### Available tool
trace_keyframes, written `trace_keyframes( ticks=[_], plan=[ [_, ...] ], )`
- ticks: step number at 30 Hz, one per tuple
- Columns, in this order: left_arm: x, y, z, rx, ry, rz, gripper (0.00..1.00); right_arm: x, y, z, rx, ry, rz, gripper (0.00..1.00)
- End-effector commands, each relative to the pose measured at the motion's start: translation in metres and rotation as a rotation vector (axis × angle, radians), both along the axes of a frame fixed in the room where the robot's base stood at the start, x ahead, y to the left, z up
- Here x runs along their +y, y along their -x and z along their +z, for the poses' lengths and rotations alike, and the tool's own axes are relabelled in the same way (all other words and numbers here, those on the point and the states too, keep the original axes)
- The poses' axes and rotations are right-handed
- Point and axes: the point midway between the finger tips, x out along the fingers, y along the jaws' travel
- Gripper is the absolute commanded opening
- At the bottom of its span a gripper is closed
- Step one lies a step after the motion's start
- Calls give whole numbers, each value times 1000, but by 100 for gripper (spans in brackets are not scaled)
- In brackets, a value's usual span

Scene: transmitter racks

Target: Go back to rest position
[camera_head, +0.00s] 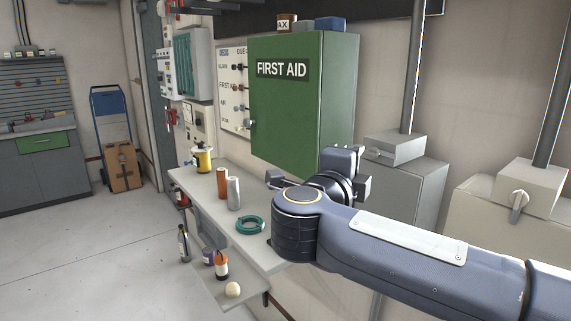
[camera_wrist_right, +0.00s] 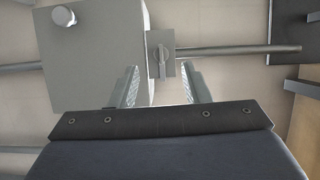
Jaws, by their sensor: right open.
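My right arm comes in from the right in the head view and reaches across the front of the shelf. My right gripper is partly hidden by its own wrist there, in front of the lower right of the green first aid cabinet. In the right wrist view the two fingers of the right gripper (camera_wrist_right: 163,88) are apart with nothing between them. They face a wall with a grey box (camera_wrist_right: 100,60) and pipes. My left gripper is not in view.
The shelf (camera_head: 205,185) holds a yellow container (camera_head: 202,159), cylinders (camera_head: 233,193) and a teal ring (camera_head: 250,225). The green first aid cabinet (camera_head: 300,110) hangs above it. Grey boxes (camera_head: 398,147) with pipes stand right. The floor (camera_head: 100,250) at left is clear.

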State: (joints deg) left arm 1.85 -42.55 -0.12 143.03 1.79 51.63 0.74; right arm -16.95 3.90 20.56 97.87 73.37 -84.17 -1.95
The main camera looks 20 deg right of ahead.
Motion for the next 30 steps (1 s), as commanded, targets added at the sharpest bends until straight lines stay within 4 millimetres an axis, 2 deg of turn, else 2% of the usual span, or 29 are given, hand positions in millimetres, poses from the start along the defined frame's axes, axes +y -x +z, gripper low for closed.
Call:
trace_keyframes(
  ticks=[5,10,14,17,20,21,24,27,30],
  plan=[
    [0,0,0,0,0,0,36,-2,-3,10,-35,61,76,43],
    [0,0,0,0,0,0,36,11,-5,24,-72,295,356,43],
    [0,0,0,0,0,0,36,36,7,0,11,513,630,43],
    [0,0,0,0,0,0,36,55,28,-44,146,653,837,43],
    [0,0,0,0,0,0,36,66,60,-106,336,754,1040,43],
    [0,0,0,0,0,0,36,69,76,-133,419,781,1116,43],
    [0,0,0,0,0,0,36,69,119,-196,626,811,1279,43],
    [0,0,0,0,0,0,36,64,161,-246,810,804,1407,43],
    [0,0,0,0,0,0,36,58,197,-282,957,781,1499,43]
  ],
)
